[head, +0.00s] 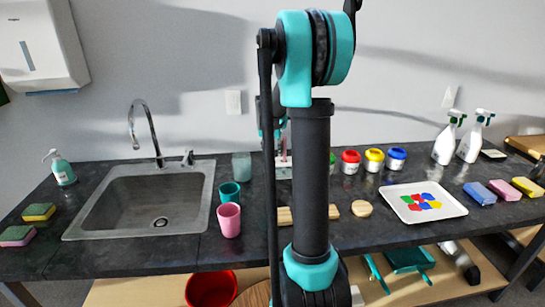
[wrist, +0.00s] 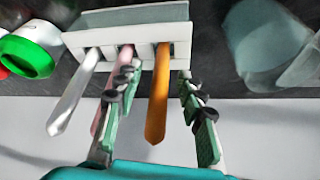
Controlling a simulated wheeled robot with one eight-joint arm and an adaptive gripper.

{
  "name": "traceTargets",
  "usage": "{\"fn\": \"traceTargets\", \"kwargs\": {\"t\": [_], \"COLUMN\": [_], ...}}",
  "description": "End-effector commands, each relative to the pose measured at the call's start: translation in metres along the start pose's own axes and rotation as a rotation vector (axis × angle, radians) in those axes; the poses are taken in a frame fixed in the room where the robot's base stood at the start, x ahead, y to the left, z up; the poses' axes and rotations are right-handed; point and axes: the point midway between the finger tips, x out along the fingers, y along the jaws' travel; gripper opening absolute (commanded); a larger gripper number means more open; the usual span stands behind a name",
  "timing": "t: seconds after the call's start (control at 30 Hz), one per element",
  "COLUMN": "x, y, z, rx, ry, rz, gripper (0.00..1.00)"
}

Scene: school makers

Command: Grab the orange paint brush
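The orange paint brush (wrist: 159,95) stands in the right slot of a white holder (wrist: 150,40), its handle pointing down in the wrist view. My gripper (wrist: 157,82) is open, with one finger on each side of the orange handle. Gaps show between the handle and both fingers. A pink brush (wrist: 104,104) is in the middle slot, partly hidden behind my left finger. A silver-white brush (wrist: 74,92) is in the left slot. In the head view, my arm hides most of the holder and gripper.
A green-lidded paint jar (wrist: 28,56) is left of the holder, and a clear cup (wrist: 262,40) is to its right. In the head view are a sink (head: 150,200), teal cup (head: 229,192), pink cup (head: 229,220), paint palette (head: 455,207) and spray bottles (head: 446,143).

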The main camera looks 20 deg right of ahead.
Motion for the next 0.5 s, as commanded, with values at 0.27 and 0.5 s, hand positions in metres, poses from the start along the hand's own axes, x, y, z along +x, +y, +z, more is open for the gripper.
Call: {"fn": "traceTargets", "kwargs": {"t": [0.27, 0.5], "x": [-0.0003, -0.0004], "y": [0.0001, 0.0001], "z": [0.0, 0.0], "rx": [0.0, 0.0], "ry": [0.0, 0.0], "rz": [0.0, 0.0], "gripper": [0.23, 0.0]}}
